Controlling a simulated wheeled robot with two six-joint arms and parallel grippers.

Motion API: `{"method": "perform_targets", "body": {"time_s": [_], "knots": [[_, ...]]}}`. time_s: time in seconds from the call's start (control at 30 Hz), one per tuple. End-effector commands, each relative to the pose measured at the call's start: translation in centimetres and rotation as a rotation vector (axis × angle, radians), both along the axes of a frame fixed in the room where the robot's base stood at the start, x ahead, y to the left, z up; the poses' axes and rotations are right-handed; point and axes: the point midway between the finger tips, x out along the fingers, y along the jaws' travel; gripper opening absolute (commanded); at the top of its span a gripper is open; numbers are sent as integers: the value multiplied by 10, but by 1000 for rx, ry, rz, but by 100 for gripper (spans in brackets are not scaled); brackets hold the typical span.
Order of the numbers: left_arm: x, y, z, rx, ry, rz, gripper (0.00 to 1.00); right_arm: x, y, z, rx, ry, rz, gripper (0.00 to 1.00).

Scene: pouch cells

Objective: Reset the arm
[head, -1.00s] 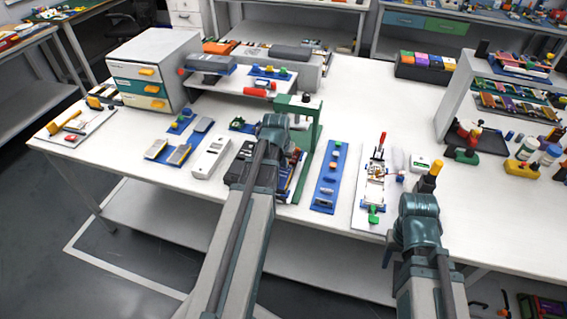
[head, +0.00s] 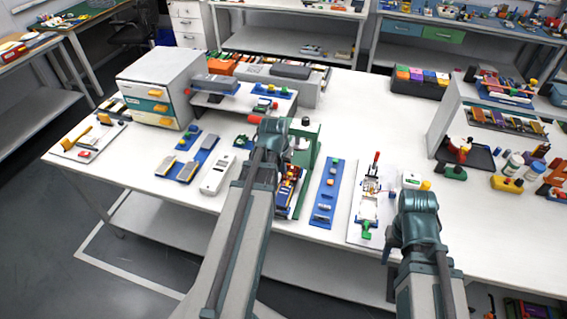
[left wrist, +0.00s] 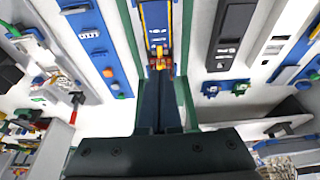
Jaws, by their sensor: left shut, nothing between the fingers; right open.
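My left arm reaches up the middle of the head view, and its wrist covers part of the green press frame (head: 312,150) on the white bench (head: 350,112). The left gripper (left wrist: 160,128) shows in the left wrist view. Its two dark fingers are together with nothing between them. They point toward a blue and yellow device (left wrist: 157,25) with an orange-red piece at its near end; I cannot tell whether they touch it. My right arm (head: 415,215) stands over the front right of the bench.
Right of the press are a blue strip board (head: 326,200) and a white fixture with a red lever (head: 375,160). A grey drawer unit (head: 150,90) stands at the back left. A raised shelf (head: 450,110) stands at the right. The bench's back middle is clear.

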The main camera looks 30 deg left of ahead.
Motion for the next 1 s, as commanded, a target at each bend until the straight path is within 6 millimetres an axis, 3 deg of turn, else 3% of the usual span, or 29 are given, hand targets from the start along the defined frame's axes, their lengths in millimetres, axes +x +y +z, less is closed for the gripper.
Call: {"method": "perform_targets", "body": {"time_s": [0.03,0.13,0.57,0.67,0.83,1.0], "knots": [[-4,-1,12,0,0,0,0,0,0,12,0,0,0,50],[-7,-2,17,0,0,0,0,0,0,17,0,0,1,50],[-8,-6,16,-1,4,-7,0,0,0,16,0,0,1,50],[-9,-31,14,-2,27,-48,0,0,0,16,0,0,1,50],[-24,-117,8,3,123,-194,0,0,0,15,0,0,1,50],[-57,-200,4,31,232,-347,0,0,0,14,0,0,1,50]]}}
